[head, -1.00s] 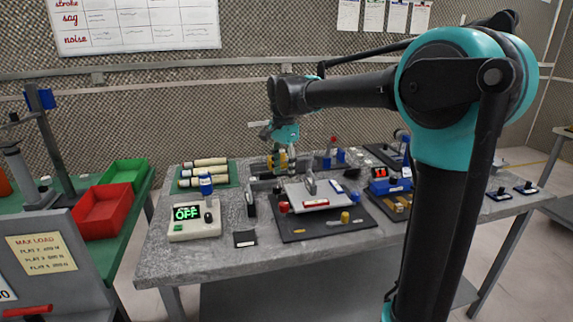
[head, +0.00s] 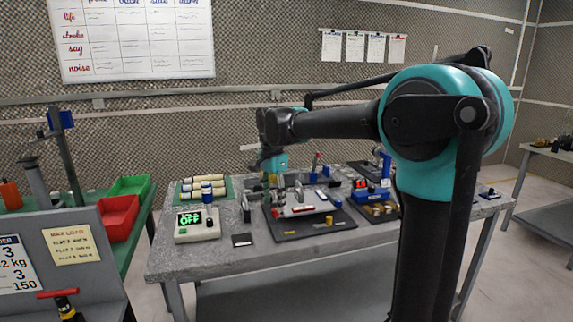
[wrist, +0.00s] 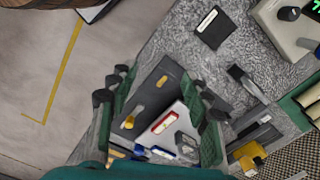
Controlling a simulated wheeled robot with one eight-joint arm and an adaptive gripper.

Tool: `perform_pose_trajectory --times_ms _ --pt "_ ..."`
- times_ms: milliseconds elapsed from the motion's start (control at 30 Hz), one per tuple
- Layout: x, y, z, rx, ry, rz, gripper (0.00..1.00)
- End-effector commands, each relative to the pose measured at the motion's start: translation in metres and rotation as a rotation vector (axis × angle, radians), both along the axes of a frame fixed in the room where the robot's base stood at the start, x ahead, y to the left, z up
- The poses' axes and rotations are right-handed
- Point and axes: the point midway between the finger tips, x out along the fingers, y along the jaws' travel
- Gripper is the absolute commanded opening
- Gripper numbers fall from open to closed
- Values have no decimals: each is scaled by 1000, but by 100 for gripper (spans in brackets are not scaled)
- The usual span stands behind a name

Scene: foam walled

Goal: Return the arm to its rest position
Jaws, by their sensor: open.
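My arm, with its black and teal links, reaches out over the grey bench (head: 225,255) in the head view. My gripper (head: 274,178) hangs over the bench's back half, in front of the patterned wall. The wrist view looks down past the two dark green and black fingers of my gripper (wrist: 162,95), which stand wide apart. Nothing is held between them. Below and between them show a dark tray (wrist: 150,92) and a light plate with a red-edged part (wrist: 164,123). My arm's upright link hides part of the bench's right side in the head view.
A box with a green OFF display (head: 198,222) stands on the bench's left, near a green mat of cylinders (head: 180,198). A blue device (head: 368,196) stands right. Red (head: 119,217) and green bins sit on a left table. Open floor (head: 530,270) lies right.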

Motion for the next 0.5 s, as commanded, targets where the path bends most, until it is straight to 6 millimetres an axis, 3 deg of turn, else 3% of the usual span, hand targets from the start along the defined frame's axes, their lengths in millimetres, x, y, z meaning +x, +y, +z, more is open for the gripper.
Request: perform_pose_trajectory --times_ms 333,500 --pt "-14 -45 -32 16 -51 120 49" --pt "-29 -79 -58 22 -95 216 49"
